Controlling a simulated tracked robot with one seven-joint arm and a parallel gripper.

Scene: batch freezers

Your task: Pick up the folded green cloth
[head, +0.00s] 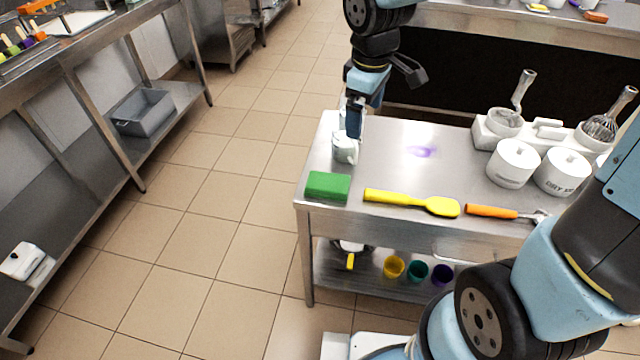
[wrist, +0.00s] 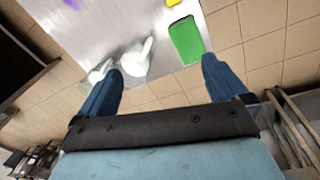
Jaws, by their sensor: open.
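The folded green cloth (head: 328,186) lies flat on the front left corner of the steel table (head: 400,160). It also shows in the wrist view (wrist: 186,40), ahead of the right finger. My gripper (head: 355,118) is above the table's far left part, behind the cloth in the head view and apart from it. In the wrist view my gripper (wrist: 160,88) has its two blue fingers wide apart with nothing held between them. A white jug-like item (head: 345,148) stands just below the gripper, and shows in the wrist view (wrist: 136,56) between the fingers' directions.
A yellow spatula (head: 412,203) and an orange-handled tool (head: 500,212) lie right of the cloth. White canisters (head: 513,164) and a white scale-like holder (head: 545,133) stand at the right. Coloured cups (head: 393,267) sit on the lower shelf. Tiled floor is clear at left.

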